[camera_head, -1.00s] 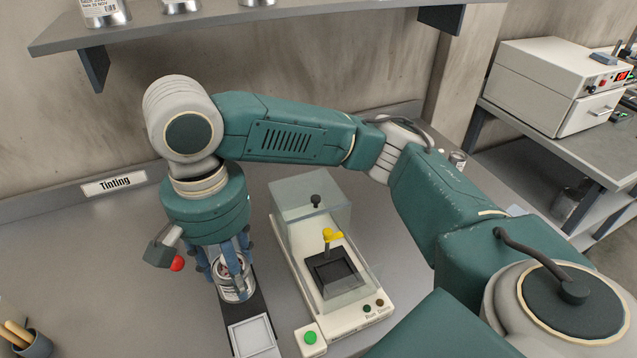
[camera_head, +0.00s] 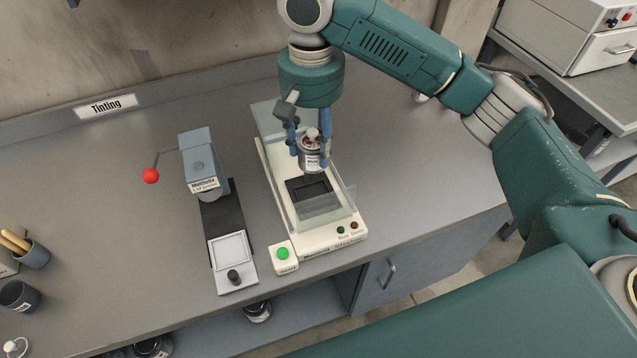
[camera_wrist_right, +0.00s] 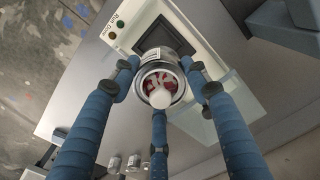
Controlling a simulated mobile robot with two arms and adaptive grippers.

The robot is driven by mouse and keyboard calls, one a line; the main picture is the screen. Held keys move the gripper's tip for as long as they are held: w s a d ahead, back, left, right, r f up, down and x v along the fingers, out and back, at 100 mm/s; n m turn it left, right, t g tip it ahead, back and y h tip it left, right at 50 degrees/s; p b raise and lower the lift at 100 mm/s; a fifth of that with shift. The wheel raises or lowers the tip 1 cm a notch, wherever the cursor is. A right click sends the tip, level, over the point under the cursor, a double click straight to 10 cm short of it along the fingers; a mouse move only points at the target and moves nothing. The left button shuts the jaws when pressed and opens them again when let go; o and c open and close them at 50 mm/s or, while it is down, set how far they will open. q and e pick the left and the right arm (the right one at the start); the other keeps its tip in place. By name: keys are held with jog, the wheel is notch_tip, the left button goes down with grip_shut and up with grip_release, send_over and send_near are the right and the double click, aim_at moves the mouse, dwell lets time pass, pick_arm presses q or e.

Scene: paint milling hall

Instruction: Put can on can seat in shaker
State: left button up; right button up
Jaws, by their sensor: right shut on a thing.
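The can (camera_head: 312,163) is a small metal tin with a printed label. My right gripper (camera_head: 311,145) is shut around it and holds it upright above the shaker (camera_head: 280,187), a long white machine with a clear cover. The shaker's dark square can seat (camera_head: 308,190) shows just in front of and below the can. In the right wrist view the can (camera_wrist_right: 160,64) sits between three blue fingers (camera_wrist_right: 160,95), with red and white on its top. The seat (camera_wrist_right: 172,36) appears beyond it there. The can's underside and the seat's far part are hidden. My left gripper is out of view.
A green button box (camera_head: 284,256) is at the shaker's front left corner. A cup of brushes (camera_head: 32,252) is far left. The bench right of the shaker is clear.

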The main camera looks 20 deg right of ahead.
aim_at(314, 170)
notch_tip(314, 170, down, 7)
jog(key=shift+s+d+f+p, duration=0.1)
jog(key=shift+d+p, duration=0.05)
jog(key=shift+p, duration=0.35)
jog(key=shift+f, duration=0.35)
jog(key=shift+f+p, duration=0.35)
jog(key=shift+f, duration=1.9)
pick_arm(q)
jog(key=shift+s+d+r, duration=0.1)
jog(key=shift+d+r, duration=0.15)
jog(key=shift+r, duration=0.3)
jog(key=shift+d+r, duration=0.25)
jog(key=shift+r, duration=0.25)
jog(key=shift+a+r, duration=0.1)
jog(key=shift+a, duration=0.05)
pick_arm(e)
jog(key=shift+f, duration=0.1)
jog(key=o, duration=1.3)
jog(key=shift+c, duration=0.2)
